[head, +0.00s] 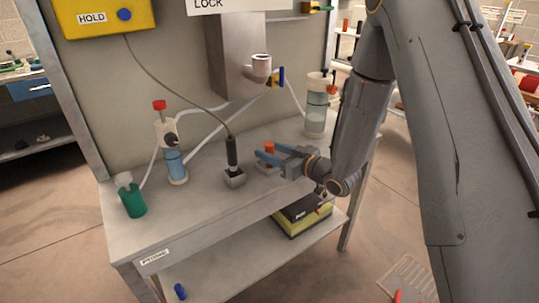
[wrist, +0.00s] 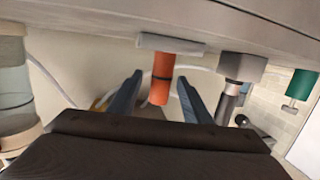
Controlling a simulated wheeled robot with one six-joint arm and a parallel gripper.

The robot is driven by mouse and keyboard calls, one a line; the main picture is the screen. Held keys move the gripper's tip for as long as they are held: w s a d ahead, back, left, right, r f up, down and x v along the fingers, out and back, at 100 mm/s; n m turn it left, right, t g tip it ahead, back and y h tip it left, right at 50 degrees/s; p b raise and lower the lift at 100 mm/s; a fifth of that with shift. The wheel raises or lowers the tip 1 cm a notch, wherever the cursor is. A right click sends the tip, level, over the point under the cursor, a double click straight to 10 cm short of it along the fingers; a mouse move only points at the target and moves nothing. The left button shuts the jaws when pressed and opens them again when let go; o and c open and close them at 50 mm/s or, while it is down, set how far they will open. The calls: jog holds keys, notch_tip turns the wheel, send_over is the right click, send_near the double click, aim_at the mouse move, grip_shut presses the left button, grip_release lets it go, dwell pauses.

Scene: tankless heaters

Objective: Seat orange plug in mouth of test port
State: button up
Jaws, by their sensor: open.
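The orange plug (head: 270,147) stands upright in a small pale holder (head: 264,167) on the bench. The wrist view shows a gap between the plug and each finger of my gripper (wrist: 160,82). A grey upturned spout with an open mouth (head: 261,60), apparently the test port, sticks out from the panel above the bench.
A black corded probe (head: 232,152) stands in a grey block (head: 235,178) left of my gripper. A blue-filled cylinder (head: 174,160), green bottle (head: 132,197) and clear canister (head: 316,105) stand on the bench. A blue-handled valve (head: 281,76) sits beside the spout. The front bench top is clear.

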jog(key=p+x, duration=0.1)
jog(key=x, duration=0.3)
jog(key=shift+w+a+r, duration=0.1)
jog(key=shift+a+r, duration=0.05)
jog(key=shift+r, duration=0.05)
jog(key=c, duration=1.1)
grip_shut()
jog(key=shift+r, duration=0.15)
